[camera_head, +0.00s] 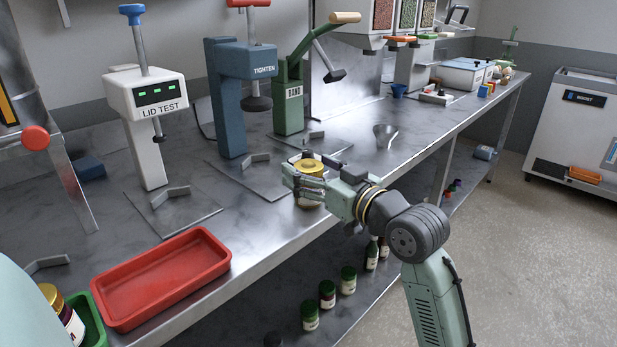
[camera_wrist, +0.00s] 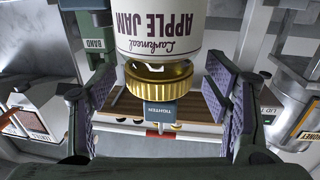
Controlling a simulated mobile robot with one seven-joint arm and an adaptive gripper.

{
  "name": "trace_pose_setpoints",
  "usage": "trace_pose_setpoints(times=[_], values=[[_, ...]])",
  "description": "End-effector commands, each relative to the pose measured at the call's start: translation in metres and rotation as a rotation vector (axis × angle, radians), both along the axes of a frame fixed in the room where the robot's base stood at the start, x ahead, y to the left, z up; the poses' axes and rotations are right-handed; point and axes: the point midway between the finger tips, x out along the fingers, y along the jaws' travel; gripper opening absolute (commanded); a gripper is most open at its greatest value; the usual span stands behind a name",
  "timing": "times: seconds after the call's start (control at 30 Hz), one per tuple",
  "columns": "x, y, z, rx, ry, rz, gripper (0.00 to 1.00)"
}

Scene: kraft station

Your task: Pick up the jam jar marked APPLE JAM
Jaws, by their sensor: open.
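The jam jar marked APPLE JAM (camera_wrist: 158,30) shows in the wrist view with a white label and a gold lid (camera_wrist: 158,88). It appears upside down there, between the two purple-padded fingers of my gripper (camera_wrist: 160,105). There is a visible gap between the lid and each finger, so the jaws are open around the jar. In the head view the gold-lidded jar (camera_head: 306,168) stands near the front edge of the steel bench, with my gripper (camera_head: 312,180) at it. The fingers hide much of the jar there.
A red tray (camera_head: 165,275) lies at the bench's front left. The white LID TEST (camera_head: 148,120), blue TIGHTEN (camera_head: 230,110) and green BAND (camera_head: 290,105) stations stand behind. A metal funnel (camera_head: 385,133) is to the right. Several jars (camera_head: 328,294) stand on the lower shelf.

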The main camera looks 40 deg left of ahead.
Motion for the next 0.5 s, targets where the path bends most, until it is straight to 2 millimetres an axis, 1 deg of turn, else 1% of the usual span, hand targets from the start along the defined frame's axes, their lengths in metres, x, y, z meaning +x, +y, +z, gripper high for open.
trace_pose_setpoints(times=[0.03,0.1,0.33,0.37,0.5], values=[[0.0010,0.0054,0.0018,0.000,0.000,0.001,0.70],[0.0021,0.0102,0.0010,0.001,0.000,0.000,0.70],[0.0027,0.0118,-0.0004,0.001,-0.001,-0.001,0.70],[0.0027,0.0117,-0.0004,0.001,-0.001,-0.001,0.70],[0.0026,0.0115,-0.0002,0.001,-0.001,-0.001,0.60]])
